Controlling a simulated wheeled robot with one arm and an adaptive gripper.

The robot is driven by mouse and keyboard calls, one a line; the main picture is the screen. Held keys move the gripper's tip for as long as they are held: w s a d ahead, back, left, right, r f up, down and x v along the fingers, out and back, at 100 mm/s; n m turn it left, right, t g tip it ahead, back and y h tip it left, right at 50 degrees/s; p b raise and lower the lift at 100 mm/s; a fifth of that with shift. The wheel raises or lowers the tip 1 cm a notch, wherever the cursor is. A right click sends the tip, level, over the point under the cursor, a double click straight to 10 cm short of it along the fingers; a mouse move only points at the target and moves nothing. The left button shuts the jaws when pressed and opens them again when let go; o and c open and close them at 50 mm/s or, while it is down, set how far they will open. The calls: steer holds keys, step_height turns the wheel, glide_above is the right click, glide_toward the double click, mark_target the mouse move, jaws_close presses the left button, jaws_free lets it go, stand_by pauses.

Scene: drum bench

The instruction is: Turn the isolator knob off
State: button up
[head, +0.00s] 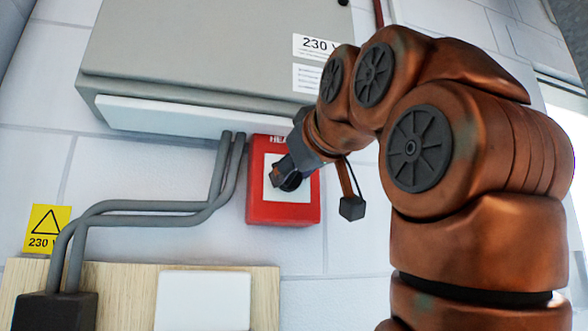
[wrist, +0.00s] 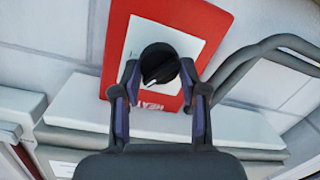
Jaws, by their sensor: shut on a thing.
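The isolator is a red box with a white face plate (head: 287,209) on the wall, below the grey cabinet. It also shows in the wrist view (wrist: 222,20), with its lettering partly hidden. Its round black knob (wrist: 158,62) sits on the white plate and bears a pale pointer mark that lies at a slant. My gripper (wrist: 159,74) is shut on the knob, with one finger on each side of it. In the head view my gripper (head: 284,179) covers most of the knob.
The grey cabinet (head: 190,50) with a 230 V label overhangs the isolator. Grey conduits (head: 140,213) run close on its left. A yellow 230 V sign (head: 47,228) is on the wall at left. A wooden board (head: 130,285) with a white plate (head: 203,300) is below.

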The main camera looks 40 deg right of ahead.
steer(key=n, duration=0.3)
steer(key=n+h, duration=0.1)
steer(key=n, duration=0.1)
steer(key=shift+w+a+n+g+p, duration=0.1)
steer(key=shift+n+g+p, duration=0.2)
steer(key=shift+n, duration=0.1)
stand_by(0.4)
steer(key=o, duration=1.2)
steer(key=shift+c, duration=0.2)
steer(key=v, duration=0.7)
steer(key=shift+s, duration=0.3)
steer(key=shift+a, duration=0.15)
